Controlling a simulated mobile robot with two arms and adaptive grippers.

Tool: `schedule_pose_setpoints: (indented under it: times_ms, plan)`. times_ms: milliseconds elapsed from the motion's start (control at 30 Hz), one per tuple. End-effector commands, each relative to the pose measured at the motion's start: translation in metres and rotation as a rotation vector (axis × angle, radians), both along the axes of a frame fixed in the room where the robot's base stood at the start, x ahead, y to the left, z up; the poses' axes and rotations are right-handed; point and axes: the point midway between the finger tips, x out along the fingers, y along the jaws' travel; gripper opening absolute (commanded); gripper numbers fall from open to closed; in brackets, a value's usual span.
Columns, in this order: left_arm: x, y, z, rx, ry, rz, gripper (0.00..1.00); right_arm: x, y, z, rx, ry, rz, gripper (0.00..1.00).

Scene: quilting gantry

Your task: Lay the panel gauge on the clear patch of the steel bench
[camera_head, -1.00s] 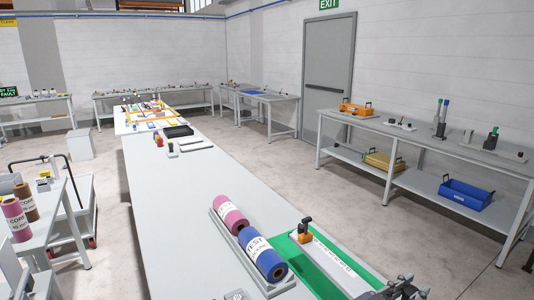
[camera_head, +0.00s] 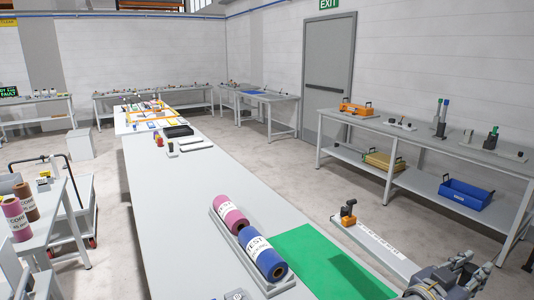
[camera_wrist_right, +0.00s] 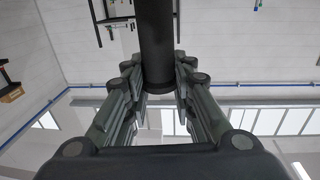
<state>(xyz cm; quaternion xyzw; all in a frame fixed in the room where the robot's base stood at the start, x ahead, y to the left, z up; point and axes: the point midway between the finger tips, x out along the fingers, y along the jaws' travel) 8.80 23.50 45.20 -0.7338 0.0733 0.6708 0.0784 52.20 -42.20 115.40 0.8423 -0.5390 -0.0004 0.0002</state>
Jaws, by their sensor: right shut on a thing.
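The panel gauge (camera_head: 376,246) is a long pale bar with printed marks and an orange-and-black fitting at its far end. My right gripper (camera_head: 448,278) is at its near end, shut on it and holding it raised, with a shadow falling on the green mat below. In the right wrist view a dark cylinder (camera_wrist_right: 156,45) stands between the fingers (camera_wrist_right: 158,85). The long grey bench (camera_head: 175,225) runs away from me. A steel-grey bench (camera_head: 440,146) stands along the right wall. I cannot tell which is the steel bench. My left gripper is out of view.
A green mat (camera_head: 318,262) lies bare on the long bench. Beside it a tray (camera_head: 222,240) holds a pink roll (camera_head: 231,214) and a blue roll (camera_head: 262,255).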

Motion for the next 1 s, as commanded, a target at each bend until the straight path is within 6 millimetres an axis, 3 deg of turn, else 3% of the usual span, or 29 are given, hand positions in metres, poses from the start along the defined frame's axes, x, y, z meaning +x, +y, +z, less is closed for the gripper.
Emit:
schedule_pose_setpoints:
  times_ms: [233, 600, 1000]
  plan:
    - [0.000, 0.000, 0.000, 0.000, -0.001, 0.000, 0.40, -0.005, -0.030, 0.034, -0.002, -0.012, -0.024, 0.00]
    - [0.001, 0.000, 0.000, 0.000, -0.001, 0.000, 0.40, -0.008, -0.047, 0.056, -0.001, -0.009, -0.041, 0.00]
    - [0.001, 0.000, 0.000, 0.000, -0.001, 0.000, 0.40, -0.008, -0.034, 0.042, -0.001, -0.006, 0.042, 0.00]
